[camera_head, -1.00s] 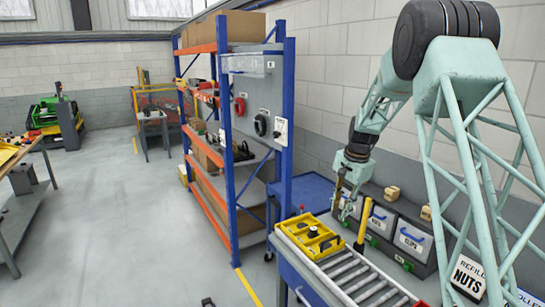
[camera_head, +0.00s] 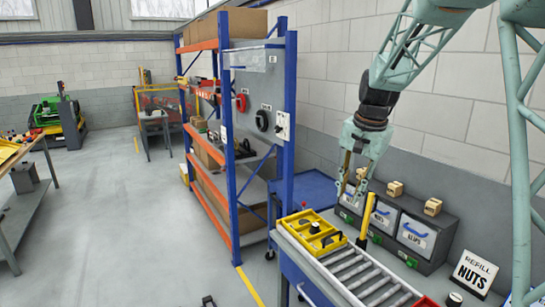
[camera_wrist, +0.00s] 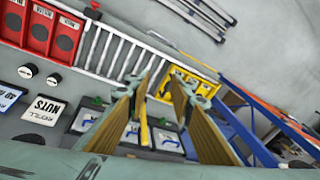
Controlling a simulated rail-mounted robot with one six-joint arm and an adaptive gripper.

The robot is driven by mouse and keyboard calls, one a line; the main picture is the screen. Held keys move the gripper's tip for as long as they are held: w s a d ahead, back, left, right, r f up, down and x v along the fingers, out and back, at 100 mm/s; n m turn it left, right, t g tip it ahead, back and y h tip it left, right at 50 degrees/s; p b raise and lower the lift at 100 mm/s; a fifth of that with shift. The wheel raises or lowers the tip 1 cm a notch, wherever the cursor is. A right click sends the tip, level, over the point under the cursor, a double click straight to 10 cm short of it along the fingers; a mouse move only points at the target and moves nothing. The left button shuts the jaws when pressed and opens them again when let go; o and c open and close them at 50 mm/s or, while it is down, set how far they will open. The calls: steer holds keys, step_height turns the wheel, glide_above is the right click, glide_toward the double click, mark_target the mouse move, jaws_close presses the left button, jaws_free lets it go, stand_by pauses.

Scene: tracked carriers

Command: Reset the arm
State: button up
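My arm is pale green with dark joints and hangs down from the upper right in the head view. My gripper (camera_head: 351,197) is in front of the grey bin unit (camera_head: 436,262) by the wall, pointing down. In the wrist view, my gripper (camera_wrist: 163,86) shows two brown-padded fingers spread apart with nothing between them. The gripper is open and empty. It hangs above the bins' left part and behind the roller conveyor in the head view. Whether it touches anything there is hard to tell, but a gap seems to show.
A yellow carrier (camera_head: 310,233) sits on the roller conveyor (camera_head: 364,276), with a yellow post (camera_head: 367,218) beside it. A "Refill nuts" sign (camera_head: 474,272) stands at right.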

steer(key=s+a+r+n+b, duration=0.1)
steer(key=s+r+b, duration=0.1)
steer(key=s, duration=0.7)
steer(key=s+a+r+n+b, duration=0.1)
steer(key=s+r+n, duration=0.1)
steer(key=s, duration=0.6)
steer(key=s+a+r+n+b, duration=0.1)
steer(key=s+r+b, duration=0.15)
steer(key=s, duration=0.65)
steer(key=s+f+n+b, duration=0.1)
steer(key=s+f+n, duration=0.1)
steer(key=s, duration=1.1)
steer(key=s+f+n+t+b, duration=0.1)
steer(key=s+f, duration=0.4)
steer(key=s, duration=0.7)
steer(key=shift+s+f+n+t+h+b, duration=0.3)
steer(key=shift+s+n+h+b, duration=0.15)
steer(key=shift+b, duration=0.35)
steer(key=shift+w+a, duration=0.1)
steer(key=shift+c, duration=0.7)
